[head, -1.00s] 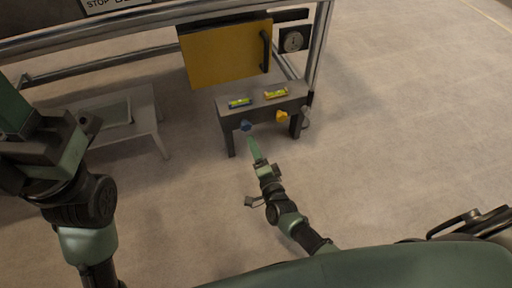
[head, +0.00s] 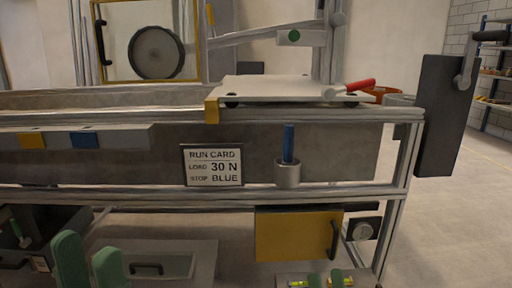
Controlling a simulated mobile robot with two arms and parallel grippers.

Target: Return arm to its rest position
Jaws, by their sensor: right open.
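My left gripper (head: 90,262) shows at the bottom left of the head view as two rounded green fingers, standing upright with a gap between them. It is open, and I see nothing between the fingers. My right gripper (head: 326,281) shows only as two small green fingertips at the bottom edge, right of the middle. They are apart and open, close to the small levels on the low stand (head: 284,277). The rest of both arms is out of the frame or hidden.
The metal frame of the sandbed (head: 390,192) spans the view, with a run card (head: 212,165) and a blue rod in a metal cup (head: 287,172). A yellow panel (head: 285,234) hangs below. A dark crank post (head: 440,118) stands right. Open floor lies beyond.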

